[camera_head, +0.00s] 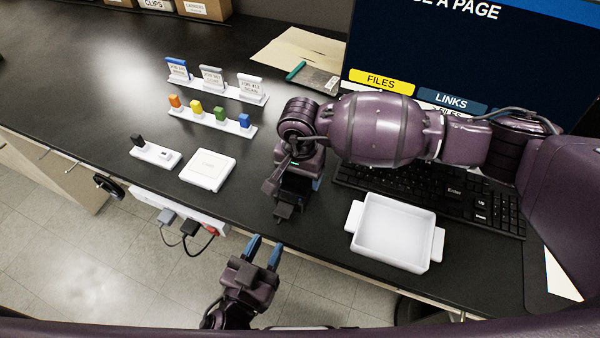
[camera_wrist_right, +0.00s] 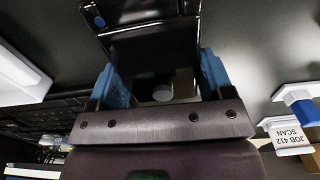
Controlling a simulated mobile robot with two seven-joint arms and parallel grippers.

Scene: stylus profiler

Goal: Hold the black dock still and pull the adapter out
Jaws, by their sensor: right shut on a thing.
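The black dock (camera_head: 291,188) stands near the front edge of the dark bench, mostly covered by my right gripper (camera_head: 296,182) from above. In the right wrist view the dock (camera_wrist_right: 150,45) is a glossy black body between the two blue fingers of my right gripper (camera_wrist_right: 160,68), which is shut on it. A small dark block (camera_head: 283,211) juts from the dock's front; I cannot tell whether it is the adapter. My left gripper (camera_head: 263,252) is open and empty, in front of the bench edge, its blue fingertips pointing toward the dock, apart from it.
A white tray (camera_head: 390,262) and a keyboard (camera_head: 445,190) lie to the right. A white square box (camera_head: 207,170), a white strip with a black stick (camera_head: 155,153) and racks of coloured sticks (camera_head: 212,122) stand left. A power strip with plugs (camera_head: 180,215) runs along the front edge.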

